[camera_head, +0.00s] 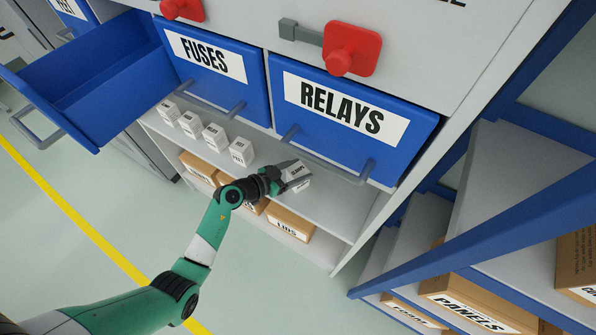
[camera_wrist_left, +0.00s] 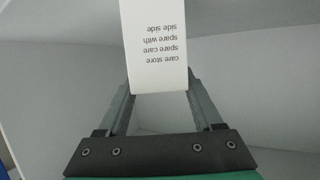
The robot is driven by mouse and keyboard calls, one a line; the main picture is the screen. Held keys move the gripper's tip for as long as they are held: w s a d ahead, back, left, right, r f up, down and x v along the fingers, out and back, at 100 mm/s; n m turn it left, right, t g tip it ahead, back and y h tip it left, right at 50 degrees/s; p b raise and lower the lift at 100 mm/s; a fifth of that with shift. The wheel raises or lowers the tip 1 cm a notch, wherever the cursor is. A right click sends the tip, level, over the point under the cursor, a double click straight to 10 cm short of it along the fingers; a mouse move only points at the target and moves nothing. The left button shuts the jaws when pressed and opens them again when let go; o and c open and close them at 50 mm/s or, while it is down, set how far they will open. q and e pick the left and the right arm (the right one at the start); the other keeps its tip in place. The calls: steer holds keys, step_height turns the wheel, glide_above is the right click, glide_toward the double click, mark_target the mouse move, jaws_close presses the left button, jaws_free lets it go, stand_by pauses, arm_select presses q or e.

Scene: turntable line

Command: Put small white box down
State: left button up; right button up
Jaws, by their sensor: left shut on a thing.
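My left gripper (camera_head: 277,179) reaches in from the left and is shut on a small white box (camera_head: 296,174) with dark print. The box is at the white shelf (camera_head: 322,212) below the RELAYS drawer, to the right of the other white boxes. In the left wrist view the small white box (camera_wrist_left: 155,45) is between the two fingers (camera_wrist_left: 159,92), its printed side facing the camera. I cannot tell whether its underside touches the shelf. My right gripper is not in view.
Several similar white boxes (camera_head: 241,151) stand in a row on the shelf. The RELAYS drawer (camera_head: 345,118) is overhead, shut, with grey handles. A blue drawer (camera_head: 100,92) stands open at left. Brown cartons (camera_head: 290,224) sit on the level below.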

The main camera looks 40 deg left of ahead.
arm_select(q)
steer(key=o, duration=1.5)
steer(key=shift+f, duration=0.1)
steer(key=shift+s+r, duration=0.15)
steer(key=shift+r, duration=0.1)
steer(key=p+v, duration=0.7)
steer(key=v, duration=0.4)
steer(key=shift+s, duration=0.4)
steer(key=shift+r, duration=0.1)
